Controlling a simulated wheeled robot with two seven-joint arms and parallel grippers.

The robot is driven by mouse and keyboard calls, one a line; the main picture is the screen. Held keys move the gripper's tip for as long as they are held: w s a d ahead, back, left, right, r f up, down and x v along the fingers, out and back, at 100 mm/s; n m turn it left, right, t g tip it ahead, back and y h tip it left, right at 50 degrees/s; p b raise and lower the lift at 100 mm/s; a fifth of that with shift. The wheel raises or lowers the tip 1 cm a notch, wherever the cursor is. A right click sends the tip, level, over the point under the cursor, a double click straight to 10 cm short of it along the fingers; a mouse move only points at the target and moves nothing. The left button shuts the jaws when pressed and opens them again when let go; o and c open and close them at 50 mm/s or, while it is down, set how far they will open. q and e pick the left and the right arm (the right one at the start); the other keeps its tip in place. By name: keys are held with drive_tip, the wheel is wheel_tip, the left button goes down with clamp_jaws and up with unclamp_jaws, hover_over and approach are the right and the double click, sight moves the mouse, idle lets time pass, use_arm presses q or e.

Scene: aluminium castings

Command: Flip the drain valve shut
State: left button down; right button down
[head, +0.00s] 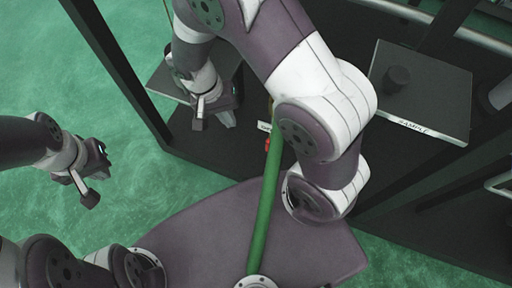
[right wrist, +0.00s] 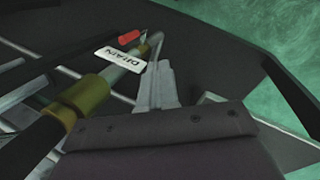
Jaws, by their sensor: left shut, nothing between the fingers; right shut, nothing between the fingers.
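In the right wrist view a white label reading DRAIN (right wrist: 120,60) sits by a pipe with a brass-coloured fitting (right wrist: 92,95). A red handle end (right wrist: 128,37) shows just beyond the label; how the lever lies against the pipe is unclear. My right gripper (right wrist: 163,72) is shut and empty, its fingertips close to the right of the label and pipe; I cannot tell if they touch. My left gripper (head: 101,152) is shut and empty, over the floor at left.
A dark frame post (head: 120,65) stands between my grippers. A dark plate marked SAMPLE (head: 428,95) with a round knob (head: 397,79) lies at right. A dark panel (head: 165,82) is behind my right gripper. Green floor (head: 70,90) at left is open.

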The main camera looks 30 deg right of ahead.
sight(268, 149)
use_arm(q)
drive_tip(key=shift+f, duration=0.65)
use_arm(e)
drive_tip(key=shift+w+f+m+h, duration=0.25)
drive_tip(key=shift+f+m, duration=0.2)
drive_tip(key=shift+m, duration=0.35)
drive_tip(key=shift+w+f+m+h, duration=0.1)
drive_tip(key=shift+f+m+h, duration=0.15)
drive_tip(key=shift+f+m, duration=0.4)
drive_tip(key=shift+r, duration=0.2)
